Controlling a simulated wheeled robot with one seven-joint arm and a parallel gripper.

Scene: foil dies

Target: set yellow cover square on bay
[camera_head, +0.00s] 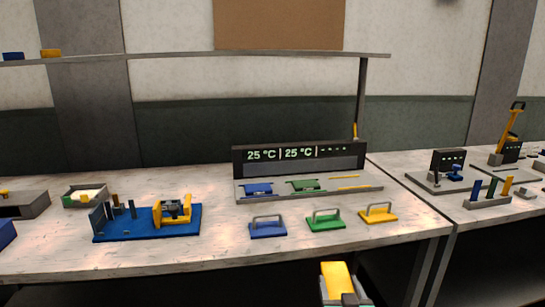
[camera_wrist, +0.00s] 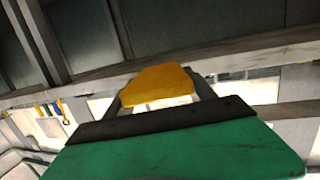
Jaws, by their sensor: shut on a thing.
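The yellow cover (camera_head: 378,215), a flat plate with a grey handle, lies on the table at the right end of a row of covers. Behind it is the grey heater tray (camera_head: 300,196) with its bays; the right bay shows thin yellow strips (camera_head: 350,187) and no block. My gripper (camera_head: 338,283) is at the bottom of the head view, in front of the table edge and apart from the cover. It is shut on a yellow block (camera_wrist: 158,84), which shows between the two fingers in the wrist view. The block's far side is hidden.
A blue cover (camera_head: 267,228) and a green cover (camera_head: 326,220) lie left of the yellow one. The tray holds a blue piece (camera_head: 258,189) and a green piece (camera_head: 307,185). A display (camera_head: 298,157) stands behind. A blue fixture (camera_head: 150,224) is at left.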

